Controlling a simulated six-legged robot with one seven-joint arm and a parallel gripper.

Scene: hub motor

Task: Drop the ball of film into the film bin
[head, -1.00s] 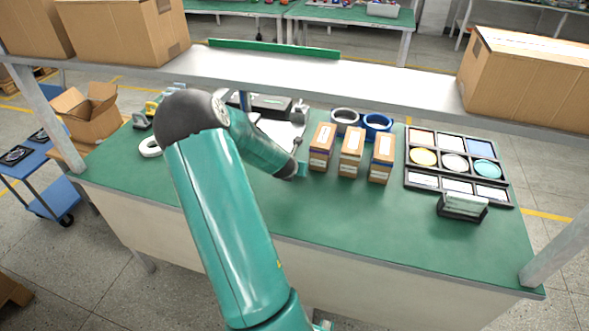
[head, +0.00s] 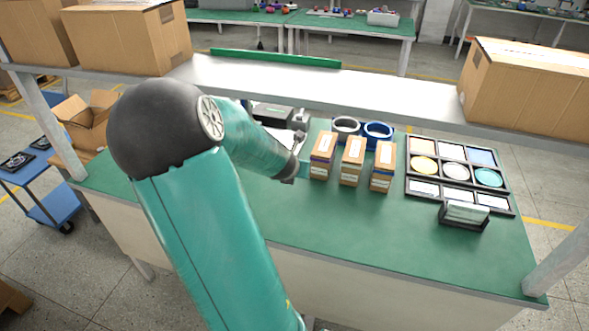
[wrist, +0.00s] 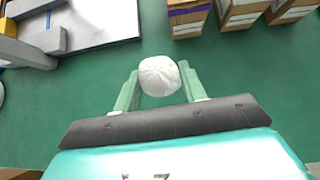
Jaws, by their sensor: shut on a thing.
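The ball of film is a crumpled white ball (wrist: 160,82), seen in the wrist view between the two pale green fingers of my gripper (wrist: 159,70), which is shut on it. Green bench top shows around and under the ball. In the head view my gripper (head: 304,170) is mostly hidden by my arm, just left of the nearest carton, and the ball cannot be made out. A grey round container (head: 346,124) and a blue round container (head: 377,129) stand behind the cartons; I cannot tell whether either is the film bin.
Several small cartons (head: 351,163) stand in a row right of my gripper. A black tray of coloured discs (head: 456,170) and a small rack (head: 464,215) lie further right. A shelf (head: 330,88) crosses above the bench's back. The front middle of the bench is clear.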

